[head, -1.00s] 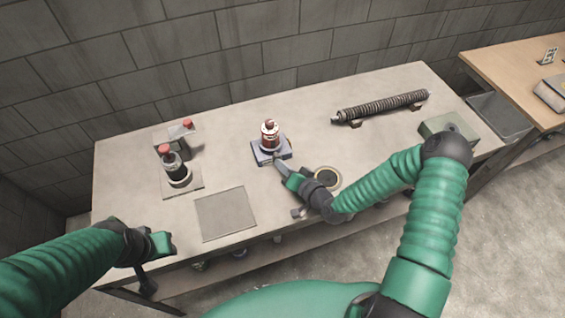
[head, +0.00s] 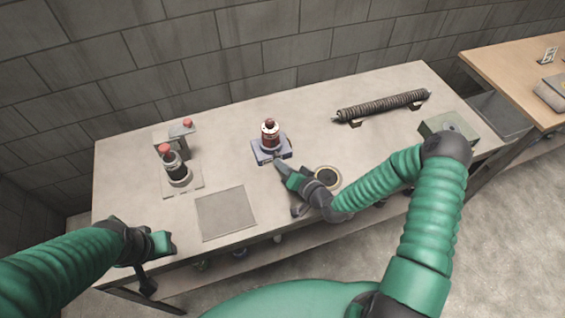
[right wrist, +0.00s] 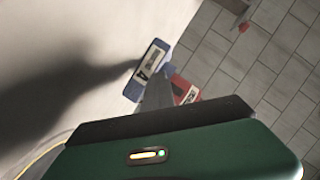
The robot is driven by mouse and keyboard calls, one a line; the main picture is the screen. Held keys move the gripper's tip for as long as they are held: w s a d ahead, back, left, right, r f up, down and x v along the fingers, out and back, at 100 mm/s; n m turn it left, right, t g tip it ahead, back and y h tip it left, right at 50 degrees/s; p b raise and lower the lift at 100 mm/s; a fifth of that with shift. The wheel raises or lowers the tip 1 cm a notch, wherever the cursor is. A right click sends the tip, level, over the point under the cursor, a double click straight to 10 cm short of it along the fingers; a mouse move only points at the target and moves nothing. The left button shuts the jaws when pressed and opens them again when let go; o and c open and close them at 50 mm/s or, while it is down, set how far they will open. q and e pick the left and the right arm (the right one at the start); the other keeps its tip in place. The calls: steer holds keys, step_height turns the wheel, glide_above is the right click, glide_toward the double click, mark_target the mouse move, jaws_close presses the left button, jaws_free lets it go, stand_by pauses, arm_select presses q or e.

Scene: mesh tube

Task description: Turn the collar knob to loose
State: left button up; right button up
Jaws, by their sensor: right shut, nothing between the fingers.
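A red and dark upright fixture (head: 270,133) with a pale band near its top stands on a blue-grey base (head: 258,153) at mid-table. It looks like the one with the collar knob; its setting is too small to read. My right gripper (head: 279,164) is shut and empty, just in front of the base, apart from the red part. In the right wrist view, my shut finger (right wrist: 157,92) reaches toward a blue edge with a white label (right wrist: 152,62) and a red part (right wrist: 186,92). My left gripper (head: 163,244) hangs at the table's front left; its jaws are unclear.
A black red-topped device (head: 175,166) and a grey stand (head: 180,136) are at left. A flat grey plate (head: 225,214) lies in front. A ribbed tube (head: 382,105) rests at back right, near a green-grey box (head: 447,127). A round dish (head: 327,177) sits beside my right wrist.

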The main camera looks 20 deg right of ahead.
steer(key=shift+o, duration=1.3)
steer(key=shift+w+d+r, duration=0.1)
steer(key=shift+w+r, duration=0.1)
steer(key=shift+w, duration=0.05)
steer(key=o, duration=0.4)
steer(key=shift+s+d+p, duration=0.15)
steer(key=shift+s+p, duration=0.15)
steer(key=shift+s, duration=0.05)
steer(key=shift+o, duration=0.2)
steer(key=shift+s+d+f, duration=0.1)
steer(key=shift+s+f, duration=0.1)
steer(key=shift+s, duration=0.05)
steer(key=p+v, duration=0.1)
steer(key=v, duration=0.2)
steer(key=shift+s+r, duration=0.15)
steer(key=shift+s, duration=0.2)
steer(key=shift+p+v, duration=0.4)
steer(key=shift+v, duration=1.6)
steer(key=shift+p+v, duration=0.85)
steer(key=shift+v, duration=2.6)
arm_select(q)
steer(key=r, duration=0.2)
steer(key=w+r+p, duration=0.1)
steer(key=r, duration=0.2)
steer(key=shift+w, duration=0.1)
arm_select(e)
steer(key=v, duration=0.2)
steer(key=shift+s, duration=0.4)
